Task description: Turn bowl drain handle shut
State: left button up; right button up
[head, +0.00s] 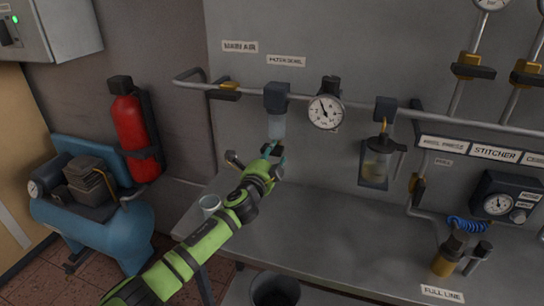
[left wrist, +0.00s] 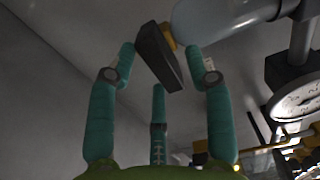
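The clear filter bowl (head: 277,128) hangs under a dark filter head (head: 277,97) on the wall pipe. It also shows as a pale rounded body at the top of the left wrist view (left wrist: 215,22). A dark, wedge-shaped drain handle (left wrist: 158,57) with a bit of yellow sits under the bowl, tilted in that view. My left gripper (head: 273,155) is just below the bowl. Its teal fingers (left wrist: 162,65) are spread around the handle, with gaps visible at the sides; contact cannot be told. The gripper hides the handle in the head view. My right gripper is out of view.
A pressure gauge (head: 325,111) and second bowl unit (head: 375,163) are to the right. A small cup (head: 210,204) stands on the grey bench (head: 330,215), near my left arm. A dark bin (head: 275,290) is below. A red extinguisher (head: 132,135) and blue compressor (head: 100,225) are left.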

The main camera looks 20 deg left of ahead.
pick_arm(q)
jog(key=s, duration=1.2)
jog(key=shift+a, duration=0.2)
